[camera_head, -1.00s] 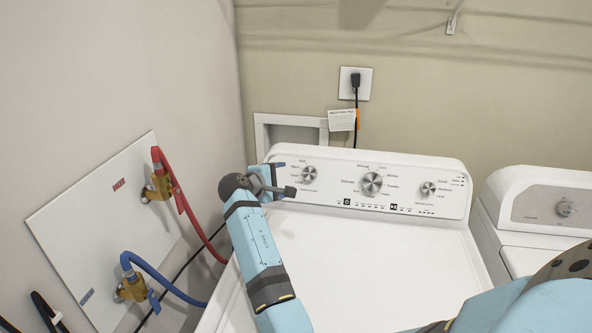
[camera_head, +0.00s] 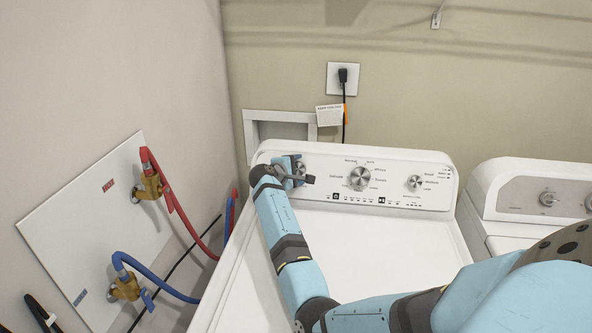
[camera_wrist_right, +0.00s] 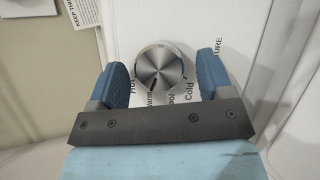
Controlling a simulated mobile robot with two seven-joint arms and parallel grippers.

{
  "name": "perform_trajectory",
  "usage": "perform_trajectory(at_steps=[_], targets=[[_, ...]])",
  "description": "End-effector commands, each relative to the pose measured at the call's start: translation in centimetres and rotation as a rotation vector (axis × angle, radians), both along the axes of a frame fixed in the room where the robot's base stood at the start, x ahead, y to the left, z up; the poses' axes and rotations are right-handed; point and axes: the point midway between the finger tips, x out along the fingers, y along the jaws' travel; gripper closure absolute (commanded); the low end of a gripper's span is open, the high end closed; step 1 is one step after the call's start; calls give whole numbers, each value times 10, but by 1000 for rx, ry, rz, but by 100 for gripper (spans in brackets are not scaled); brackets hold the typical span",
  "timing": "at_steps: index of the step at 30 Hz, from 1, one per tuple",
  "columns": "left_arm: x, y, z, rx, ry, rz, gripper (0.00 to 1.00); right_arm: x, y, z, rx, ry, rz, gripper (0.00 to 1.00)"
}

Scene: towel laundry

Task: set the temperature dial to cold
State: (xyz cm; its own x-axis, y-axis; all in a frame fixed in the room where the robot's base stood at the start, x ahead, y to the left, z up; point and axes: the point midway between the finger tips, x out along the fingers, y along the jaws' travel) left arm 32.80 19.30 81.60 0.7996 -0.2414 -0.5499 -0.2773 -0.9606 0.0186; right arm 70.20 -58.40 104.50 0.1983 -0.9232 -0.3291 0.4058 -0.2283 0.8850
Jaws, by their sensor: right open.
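The temperature dial (camera_wrist_right: 160,68) is a round silver knob on the washer's control panel, with Hot, Warm, Cool and Cold printed around its lower side. A dark mark on its lower edge appears to point near Warm. My right gripper (camera_wrist_right: 163,66) is open, with one blue finger on each side of the dial. I cannot tell whether the fingers touch it. In the head view my right gripper (camera_head: 292,164) is at the left end of the panel, partly covering the temperature dial (camera_head: 300,168). My left gripper is not in view.
The white washer (camera_head: 390,245) has a larger middle knob (camera_head: 359,178) and a right knob (camera_head: 415,183) on its panel. A second white machine (camera_head: 500,190) stands to the right. A red hose (camera_head: 170,195) and a blue hose (camera_head: 165,285) hang at the left wall.

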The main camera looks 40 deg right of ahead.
Motion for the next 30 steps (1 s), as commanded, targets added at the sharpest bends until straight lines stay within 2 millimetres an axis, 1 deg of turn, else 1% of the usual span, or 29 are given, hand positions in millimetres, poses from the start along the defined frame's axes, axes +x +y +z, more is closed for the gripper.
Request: perform_trajectory(at_steps=[6, 8, 9, 11, 12, 13, 22, 26, 30], targets=[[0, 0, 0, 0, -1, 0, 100, 0, 0, 0, 0, 0, 0, 26], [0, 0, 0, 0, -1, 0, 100, 0, 0, 0, 0, 0, 0, 40], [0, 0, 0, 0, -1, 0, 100, 0, 0, 0, 0, 0, 0, 49], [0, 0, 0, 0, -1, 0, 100, 0, 0, 0, 0, 0, 0, 63], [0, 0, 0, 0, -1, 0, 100, 0, 0, 0, 0, 0, 0, 72], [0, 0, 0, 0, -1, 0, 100, 0, 0, 0, 0, 0, 0, 74], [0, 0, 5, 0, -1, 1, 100, 0, 0, 1, -17, 21, 12, 74], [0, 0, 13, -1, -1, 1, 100, -1, -1, 2, -49, 61, 37, 74], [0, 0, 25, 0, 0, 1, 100, -1, -1, 3, -102, 127, 77, 74]])
